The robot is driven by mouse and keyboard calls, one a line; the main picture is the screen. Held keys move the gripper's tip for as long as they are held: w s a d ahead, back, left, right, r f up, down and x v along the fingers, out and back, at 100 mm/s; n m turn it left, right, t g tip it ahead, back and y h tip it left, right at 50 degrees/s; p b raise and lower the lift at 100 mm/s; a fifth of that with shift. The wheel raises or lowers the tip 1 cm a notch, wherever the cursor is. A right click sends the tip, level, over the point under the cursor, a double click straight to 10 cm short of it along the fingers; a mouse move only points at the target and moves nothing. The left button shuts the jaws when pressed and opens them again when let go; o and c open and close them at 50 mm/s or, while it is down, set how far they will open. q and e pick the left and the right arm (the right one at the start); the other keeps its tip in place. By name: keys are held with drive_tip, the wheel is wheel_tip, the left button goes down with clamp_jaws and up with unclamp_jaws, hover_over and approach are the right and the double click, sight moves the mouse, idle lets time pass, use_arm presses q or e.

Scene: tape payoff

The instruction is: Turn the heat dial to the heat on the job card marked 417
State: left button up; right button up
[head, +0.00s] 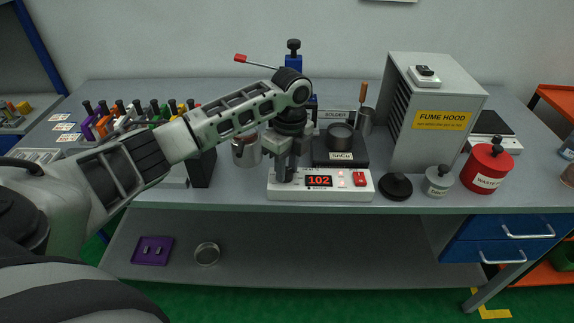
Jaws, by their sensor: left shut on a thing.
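The white control box (335,187) stands at the bench's front edge, with a red display (319,181) reading 102 and a red switch (359,179). My left gripper (286,173) points down onto the left part of this box, just left of the display. It is shut on what appears to be the heat dial, which the fingers hide. Several small job cards (65,127) lie at the bench's left end; their print is too small to read, so I cannot tell which is 417. My right gripper is not in view.
A pot (341,137) sits on a dark unit behind the box. A grey fume hood (435,115), a black round lid (396,187), a grey jar (438,181) and a red waste can (485,168) stand to the right. Colourful clamps (103,122) and a metal cup (246,149) are left.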

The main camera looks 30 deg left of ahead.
sight(291, 170)
use_arm(q)
drive_tip(key=m, duration=0.6)
drive_tip(key=shift+r+m, duration=0.1)
drive_tip(key=shift+m, duration=0.2)
idle(0.4)
drive_tip(key=o, duration=1)
drive_tip(key=shift+c, duration=0.2)
wheel_tip(291, 170, up, 16)
drive_tip(key=shift+w+d, duration=0.3)
